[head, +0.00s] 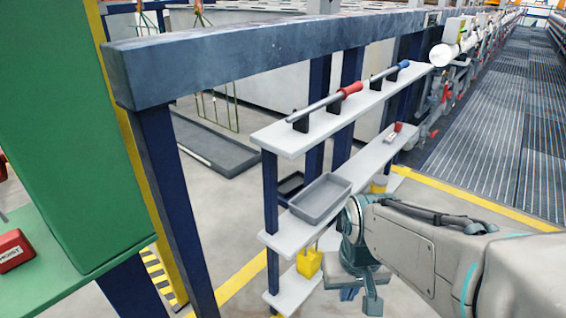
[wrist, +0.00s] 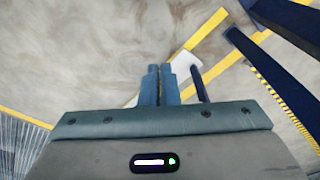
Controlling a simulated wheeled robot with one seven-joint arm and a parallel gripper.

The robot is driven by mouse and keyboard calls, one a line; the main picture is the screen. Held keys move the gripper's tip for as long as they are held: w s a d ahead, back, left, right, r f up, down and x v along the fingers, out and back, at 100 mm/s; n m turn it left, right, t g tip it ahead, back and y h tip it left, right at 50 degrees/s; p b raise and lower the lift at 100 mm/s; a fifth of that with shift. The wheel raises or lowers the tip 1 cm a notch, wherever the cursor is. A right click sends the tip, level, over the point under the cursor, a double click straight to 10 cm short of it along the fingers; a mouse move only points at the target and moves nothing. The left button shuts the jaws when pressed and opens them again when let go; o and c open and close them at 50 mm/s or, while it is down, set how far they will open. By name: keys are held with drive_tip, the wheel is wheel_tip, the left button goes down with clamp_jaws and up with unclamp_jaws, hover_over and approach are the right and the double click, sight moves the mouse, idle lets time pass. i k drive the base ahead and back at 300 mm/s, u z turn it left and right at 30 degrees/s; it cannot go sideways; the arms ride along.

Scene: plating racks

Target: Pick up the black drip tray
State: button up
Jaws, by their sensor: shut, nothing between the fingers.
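A small black tray (head: 291,184) shows at the left end of the middle shelf, partly hidden behind a grey tray (head: 320,199). The grey tray is shallow and open, with its near edge at the shelf front. My gripper (head: 360,296) is in front of the rack, lower than the middle shelf and right of both trays. In the wrist view its two fingers (wrist: 162,72) are together with nothing between them. The wrist view shows neither tray.
The rack has white shelves (head: 290,138) on blue posts. Two rods with red and blue handles lie on top. A yellow container (head: 309,262) sits on the bottom shelf. A large dark tray (head: 212,146) lies on the floor behind. A green panel (head: 62,120) stands left.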

sight(289, 185)
drive_tip(key=u, duration=2.9)
drive_tip(key=i, duration=3.35)
drive_tip(key=z, duration=3.3)
drive_tip(key=i, duration=1.7)
